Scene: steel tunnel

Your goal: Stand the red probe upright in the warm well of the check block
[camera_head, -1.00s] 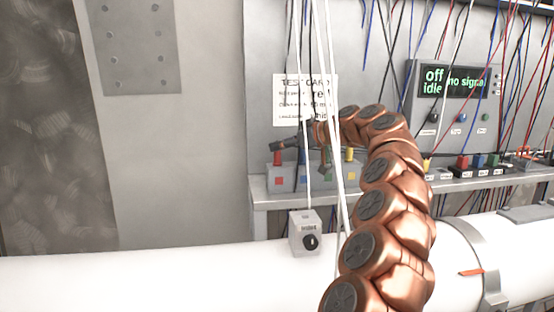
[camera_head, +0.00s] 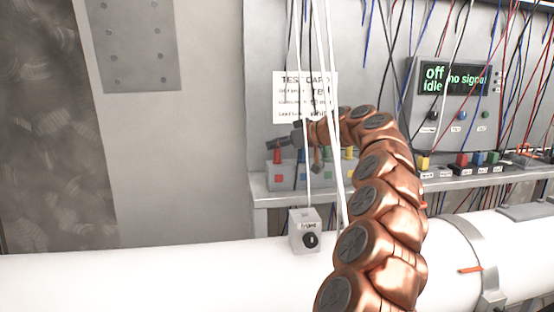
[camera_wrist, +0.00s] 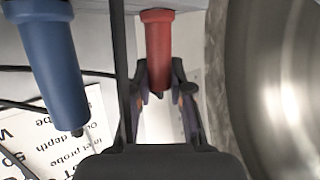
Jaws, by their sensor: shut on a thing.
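The red probe (camera_head: 277,156) stands upright at the left end of a grey block with coloured squares (camera_head: 278,178), on the bench. My gripper (camera_head: 284,142) is at its top. In the wrist view my gripper (camera_wrist: 160,92) is shut on the red probe (camera_wrist: 158,45), which lies between its two dark fingers. A blue probe (camera_wrist: 48,65) is beside it to the left, apart from the fingers. I cannot tell which item is the check block, and no warm well can be made out. The probe's lower end is hidden in the head view.
Several white cables hang in front of the bench, close to my arm. A meter (camera_head: 455,90) reads "off idle" and "no signal". A printed card (camera_head: 290,85) hangs behind.

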